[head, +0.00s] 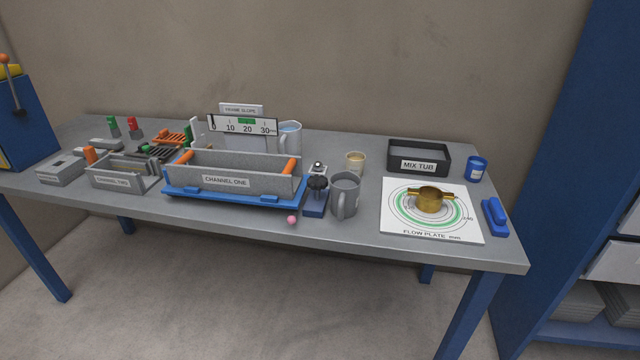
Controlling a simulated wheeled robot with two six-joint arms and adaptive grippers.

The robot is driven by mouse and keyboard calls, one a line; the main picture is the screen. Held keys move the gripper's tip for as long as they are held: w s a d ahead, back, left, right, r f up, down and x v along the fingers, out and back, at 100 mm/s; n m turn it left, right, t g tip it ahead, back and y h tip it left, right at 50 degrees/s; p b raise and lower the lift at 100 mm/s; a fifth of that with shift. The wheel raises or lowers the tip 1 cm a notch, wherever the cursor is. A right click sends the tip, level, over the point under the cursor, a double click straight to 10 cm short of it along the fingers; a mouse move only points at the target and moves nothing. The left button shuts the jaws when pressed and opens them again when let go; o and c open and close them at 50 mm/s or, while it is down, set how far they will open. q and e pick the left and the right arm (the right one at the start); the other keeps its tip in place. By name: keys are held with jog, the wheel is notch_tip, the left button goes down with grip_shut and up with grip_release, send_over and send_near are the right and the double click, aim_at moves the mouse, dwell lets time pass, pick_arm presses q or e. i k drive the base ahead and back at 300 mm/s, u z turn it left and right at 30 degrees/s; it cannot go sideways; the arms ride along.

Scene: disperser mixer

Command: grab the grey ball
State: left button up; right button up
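I cannot make out a loose grey ball for certain. The one loose ball that shows clearly is a small pink ball (291,219), near the front edge of the table, in front of the CHANNEL ONE trough (240,185). A small rounded pale-grey piece (319,166) shows behind the black knob (317,183) of a blue-based device (315,208); it is too small to tell whether it is a ball. Neither of my grippers is in view.
A grey jug (345,196) stands right of the device. Farther right are the flow plate (400,222) with a brass ring (430,200), the MIX TUB (418,160) and a blue cup (477,169). The CHANNEL TWO trough (118,182) stands left. The front strip of table is mostly clear.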

aim_at(318, 166)
jog(key=k, duration=0.7)
jog(key=u, duration=0.95)
jog(key=i, duration=1.35)
jog(key=z, duration=0.35)
